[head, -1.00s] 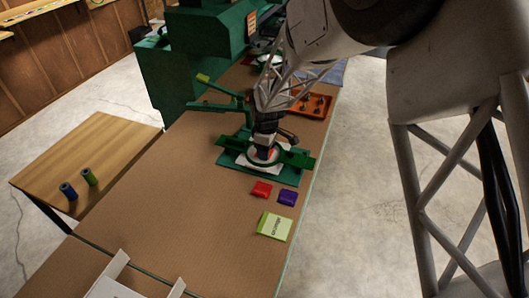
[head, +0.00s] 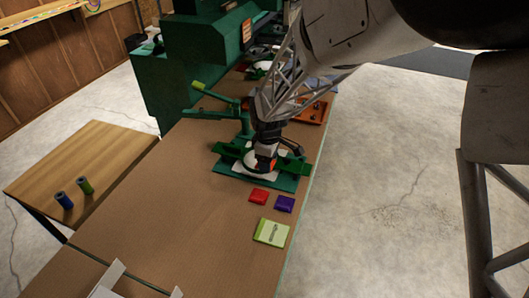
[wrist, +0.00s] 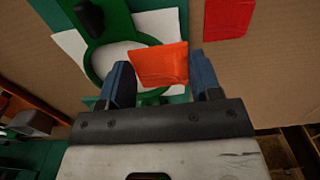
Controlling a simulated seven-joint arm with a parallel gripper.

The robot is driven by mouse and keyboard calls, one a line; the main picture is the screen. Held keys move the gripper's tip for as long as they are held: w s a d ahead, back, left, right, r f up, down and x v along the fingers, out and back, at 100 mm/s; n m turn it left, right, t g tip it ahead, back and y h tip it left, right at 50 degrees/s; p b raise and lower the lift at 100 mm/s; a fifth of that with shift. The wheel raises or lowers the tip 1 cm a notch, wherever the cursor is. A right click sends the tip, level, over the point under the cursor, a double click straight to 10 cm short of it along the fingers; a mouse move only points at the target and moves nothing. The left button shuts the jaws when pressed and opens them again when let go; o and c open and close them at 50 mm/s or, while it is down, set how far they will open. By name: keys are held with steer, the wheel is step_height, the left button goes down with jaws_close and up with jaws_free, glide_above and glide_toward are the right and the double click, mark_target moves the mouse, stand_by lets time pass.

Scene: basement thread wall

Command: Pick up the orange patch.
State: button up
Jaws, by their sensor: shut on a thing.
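The orange patch (wrist: 160,64) is between the two blue-grey fingers of my gripper (wrist: 165,82) in the wrist view. My gripper is shut on it. The patch is over a round white pad inside a green ring frame (wrist: 92,70), and I cannot tell how high above the pad it is.
A red patch (head: 258,195), a purple patch (head: 284,204) and a light green packet (head: 271,232) lie on the brown table (head: 180,215) in front of the fixture. An orange tray (head: 312,112) is behind. Two spools (head: 74,193) stand on a side table. The table's left part is clear.

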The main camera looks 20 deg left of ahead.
steer(key=s+d, duration=0.1)
steer(key=s, duration=0.1)
steer(key=s+d, duration=0.2)
steer(key=s, duration=0.1)
steer(key=s+d, duration=0.2)
steer(key=s, duration=0.1)
steer(key=shift+d+r, duration=0.25)
steer(key=shift+r, duration=0.15)
steer(key=shift+a, duration=0.15)
glide_above(237, 190)
stand_by(0.8)
steer(key=shift+f, duration=0.2)
steer(key=shift+f, duration=1.6)
steer(key=shift+f, duration=0.4)
steer(key=shift+f, duration=1.05)
steer(key=shift+f, duration=0.3)
